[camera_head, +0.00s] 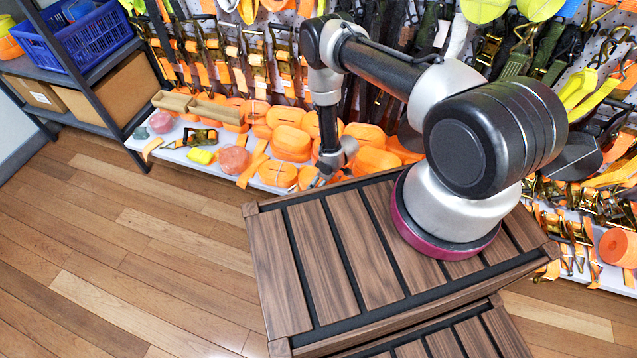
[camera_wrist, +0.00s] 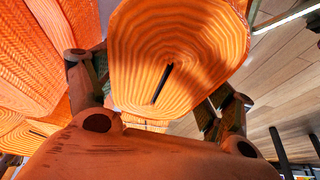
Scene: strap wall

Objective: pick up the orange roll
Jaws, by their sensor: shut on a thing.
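The orange roll (camera_wrist: 185,50) fills the upper middle of the wrist view, its coiled strap face toward the camera with a dark slot at the centre. My gripper (camera_wrist: 155,100) has a finger on each side of it and is shut on it. In the head view my gripper (camera_head: 322,178) reaches down at the front edge of the white shelf. The held roll shows there only partly, as a small orange patch (camera_head: 307,177) beside the fingers. I cannot tell whether it still touches the shelf.
Several other orange rolls (camera_head: 290,142) crowd close behind and beside my gripper. A pinkish roll (camera_head: 233,159), a yellow item (camera_head: 201,156) and a wooden tray (camera_head: 205,108) lie to the left. A blue crate (camera_head: 85,40) stands on a rack. The wooden floor (camera_head: 130,240) is clear.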

